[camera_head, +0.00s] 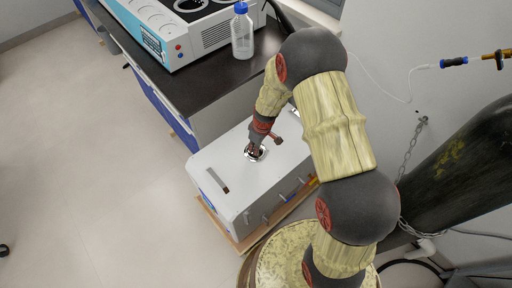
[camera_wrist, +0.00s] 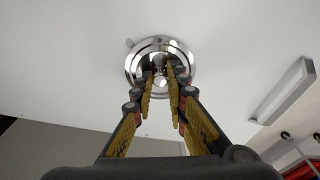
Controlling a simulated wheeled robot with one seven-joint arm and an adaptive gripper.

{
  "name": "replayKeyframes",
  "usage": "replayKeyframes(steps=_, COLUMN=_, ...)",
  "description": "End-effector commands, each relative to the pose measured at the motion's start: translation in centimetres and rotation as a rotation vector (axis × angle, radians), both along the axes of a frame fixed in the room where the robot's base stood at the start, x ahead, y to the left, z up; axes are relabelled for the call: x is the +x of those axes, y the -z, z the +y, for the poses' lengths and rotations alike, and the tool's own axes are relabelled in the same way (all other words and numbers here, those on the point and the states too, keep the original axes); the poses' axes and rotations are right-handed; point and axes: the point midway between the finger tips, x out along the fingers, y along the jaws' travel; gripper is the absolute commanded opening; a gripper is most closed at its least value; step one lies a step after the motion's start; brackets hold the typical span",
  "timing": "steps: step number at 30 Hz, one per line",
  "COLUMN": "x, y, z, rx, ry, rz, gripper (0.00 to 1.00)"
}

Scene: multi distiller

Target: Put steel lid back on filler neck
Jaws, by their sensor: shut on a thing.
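The white distiller box (camera_head: 228,180) stands low on the floor side, with its top facing up. The steel lid (camera_wrist: 134,66) is a shiny round piece at the filler neck on that top. In the wrist view, my gripper (camera_wrist: 162,72) has its fingertips closed together over the lid's centre, shut on it. In the head view, my gripper (camera_head: 254,149) points down at the shiny lid (camera_head: 260,156). The filler neck itself is hidden by the lid and fingers, so I cannot tell if the lid is seated.
A grey handle (camera_wrist: 287,92) lies on the box top. A dark bench (camera_head: 200,88) behind carries a white-and-blue machine (camera_head: 185,38) and a blue-capped bottle (camera_head: 242,38). A dark gas cylinder (camera_head: 465,165) with a chain stands at right. Open floor (camera_head: 85,150) lies left.

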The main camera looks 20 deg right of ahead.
Motion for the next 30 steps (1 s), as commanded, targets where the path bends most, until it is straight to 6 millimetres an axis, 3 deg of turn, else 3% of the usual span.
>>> replayKeyframes(steps=5, x=0.0, y=-0.1, z=0.0, rx=0.0, ry=0.0, rz=-0.001, gripper=0.0)
replayKeyframes(steps=6, x=0.0, y=-0.1, z=0.0, rx=0.0, ry=0.0, rz=-0.001, gripper=0.16)
replayKeyframes(steps=17, x=0.0, y=0.0, z=0.0, rx=0.0, ry=0.0, rz=0.0, gripper=0.36)
replayKeyframes(steps=26, x=0.0, y=-0.1, z=0.0, rx=0.0, ry=0.0, rz=0.0, gripper=0.36)
replayKeyframes(steps=30, x=0.0, y=-1.3, z=-0.1, rx=0.0, ry=0.0, rz=-0.004, gripper=0.36)
